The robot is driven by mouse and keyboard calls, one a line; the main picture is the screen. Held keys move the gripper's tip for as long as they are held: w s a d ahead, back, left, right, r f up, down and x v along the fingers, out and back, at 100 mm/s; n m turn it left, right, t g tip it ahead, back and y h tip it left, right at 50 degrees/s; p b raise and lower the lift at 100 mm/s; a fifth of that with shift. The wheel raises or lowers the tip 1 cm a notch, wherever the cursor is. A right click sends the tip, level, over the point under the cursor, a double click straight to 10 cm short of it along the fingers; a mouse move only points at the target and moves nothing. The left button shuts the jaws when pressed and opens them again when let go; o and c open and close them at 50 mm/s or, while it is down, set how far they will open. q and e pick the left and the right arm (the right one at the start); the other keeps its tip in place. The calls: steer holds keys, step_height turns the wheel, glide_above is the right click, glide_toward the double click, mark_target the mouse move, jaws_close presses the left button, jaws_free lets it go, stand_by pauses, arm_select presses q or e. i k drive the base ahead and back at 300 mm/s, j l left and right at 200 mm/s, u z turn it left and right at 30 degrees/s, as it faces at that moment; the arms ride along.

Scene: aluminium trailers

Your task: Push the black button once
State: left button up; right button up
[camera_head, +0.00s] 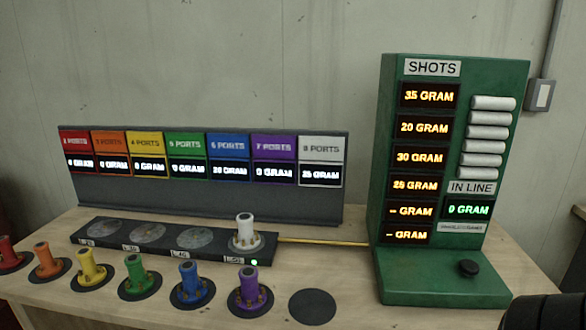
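The black button (467,268) is a small round knob. It stands on the flat green base of the tall green SHOTS panel (388,150), at the right of the table. Nothing touches or covers it. A dark rounded shape (545,314) cuts into the lower right corner, just in front of the green base and apart from the button. It looks like part of my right arm or gripper, but no fingertips show. My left gripper is not in view.
Several coloured pegs on black discs line the wooden table's (340,268) front. A white peg (244,232) stands on a black bar (100,240) behind them, with a yellow rod (320,241) running to the green panel. A low display board (200,205) stands behind.

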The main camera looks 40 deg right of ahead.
mark_target(468, 266)
steer(key=z, duration=2.2)
